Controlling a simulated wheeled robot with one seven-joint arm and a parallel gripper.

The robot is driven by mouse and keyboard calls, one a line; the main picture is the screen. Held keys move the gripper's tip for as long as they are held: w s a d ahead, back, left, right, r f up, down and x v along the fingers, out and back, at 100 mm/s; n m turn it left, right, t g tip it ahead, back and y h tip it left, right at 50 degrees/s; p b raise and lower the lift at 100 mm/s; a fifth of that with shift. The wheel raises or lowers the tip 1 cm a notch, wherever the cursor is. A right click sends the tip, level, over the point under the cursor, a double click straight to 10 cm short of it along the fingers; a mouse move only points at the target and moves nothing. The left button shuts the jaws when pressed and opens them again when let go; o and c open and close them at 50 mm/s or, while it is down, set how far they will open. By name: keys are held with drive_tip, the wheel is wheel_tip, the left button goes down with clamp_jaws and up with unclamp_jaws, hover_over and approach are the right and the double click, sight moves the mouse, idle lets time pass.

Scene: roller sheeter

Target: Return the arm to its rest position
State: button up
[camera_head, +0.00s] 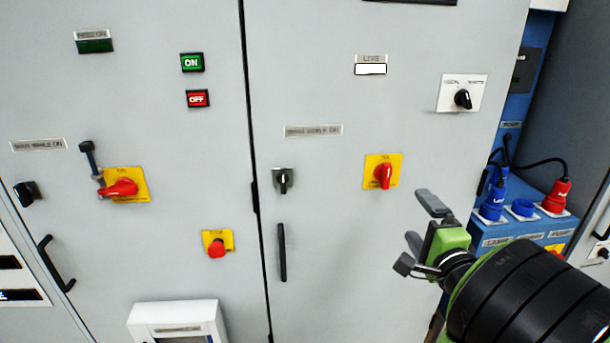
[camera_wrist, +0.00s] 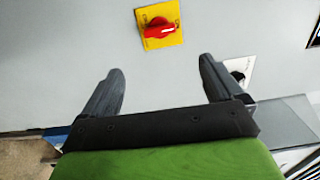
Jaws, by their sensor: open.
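My gripper (camera_head: 422,217) is at the lower right of the head view, in front of the right cabinet door. Its two dark fingers are apart, with nothing between them; the wrist view shows the same open fingers (camera_wrist: 160,88). A red rotary switch on a yellow plate (camera_head: 383,173) is on the right door, up and left of my gripper. A red switch on a yellow plate (camera_wrist: 159,27) also shows in the wrist view, beyond the fingertips and apart from them. My black and green arm comes in from the lower right.
The grey cabinet door (camera_head: 340,240) has a black handle (camera_head: 282,252) and a small rotary switch (camera_head: 284,181). The left door has a green ON button (camera_head: 192,62) and a red OFF button (camera_head: 198,99). A blue box (camera_head: 507,230) with plugs stands behind my arm at right.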

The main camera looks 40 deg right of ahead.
drive_tip(key=w+a+n+g+y+p, duration=0.25)
drive_tip(key=a+n, duration=0.25)
drive_tip(key=a, duration=0.3)
drive_tip(key=w+a+f+n+g+y+p, duration=0.1)
drive_tip(key=w+a+n+y, duration=0.35)
drive_tip(key=a, duration=0.35)
drive_tip(key=w+a+n+g+y+p, duration=0.1)
drive_tip(key=w+a+n+y+p, duration=0.15)
drive_tip(key=a+n, duration=0.45)
drive_tip(key=s+a+r+n+g+p, duration=0.1)
drive_tip(key=s+a+n+g+p, duration=0.1)
drive_tip(key=s+a+n, duration=0.2)
drive_tip(key=s+a+r+n+g+p, duration=0.2)
drive_tip(key=s+a+n+g+p, duration=0.1)
drive_tip(key=s, duration=0.6)
drive_tip(key=a+n, duration=0.1)
drive_tip(key=a, duration=0.1)
drive_tip(key=shift+a+r, duration=0.3)
drive_tip(key=shift+a, duration=0.05)
drive_tip(key=shift+s, duration=0.1)
